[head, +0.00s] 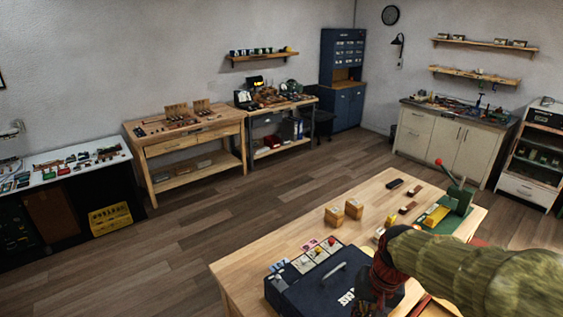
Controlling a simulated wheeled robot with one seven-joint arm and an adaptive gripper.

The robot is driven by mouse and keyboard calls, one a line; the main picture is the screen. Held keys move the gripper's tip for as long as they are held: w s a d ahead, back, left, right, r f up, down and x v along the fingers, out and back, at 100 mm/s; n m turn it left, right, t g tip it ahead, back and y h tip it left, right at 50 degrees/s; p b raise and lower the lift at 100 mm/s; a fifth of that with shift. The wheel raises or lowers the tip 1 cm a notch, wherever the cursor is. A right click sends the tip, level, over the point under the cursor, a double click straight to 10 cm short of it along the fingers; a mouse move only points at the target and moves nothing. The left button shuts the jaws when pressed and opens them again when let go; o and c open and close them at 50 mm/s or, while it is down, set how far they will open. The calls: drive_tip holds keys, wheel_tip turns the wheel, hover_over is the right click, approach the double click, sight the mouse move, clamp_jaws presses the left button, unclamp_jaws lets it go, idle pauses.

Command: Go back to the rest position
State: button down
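My arm, in a green sleeve, reaches in from the right edge over the wooden table (262,252). My gripper (370,298) points down at its end, over the right part of a dark blue case (318,293) with a grey handle. The fingers are dark and partly hidden by the arm and the bottom of the picture, so I cannot tell whether they are open or shut, or whether they touch the case. No held thing is visible.
Two wooden blocks (354,209), small dark and brown pieces (408,208) and a green press with a red-knobbed lever (458,192) stand on the table. Coloured tiles (320,254) line the case's back edge. Wooden floor (215,215) lies clear between the table and the wall benches.

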drive_tip(key=s+f+n+t+h+b, duration=0.1)
drive_tip(key=s+f+n+t+b, duration=0.1)
drive_tip(key=s+b, duration=1)
drive_tip(key=shift+s+d+f+n+t+b, duration=0.4)
drive_tip(key=shift+n+t, duration=0.3)
drive_tip(key=shift+t, duration=0.5)
drive_tip(key=shift+s+a+r, duration=0.1)
drive_tip(key=shift+a+r, duration=0.1)
drive_tip(key=shift+r, duration=0.05)
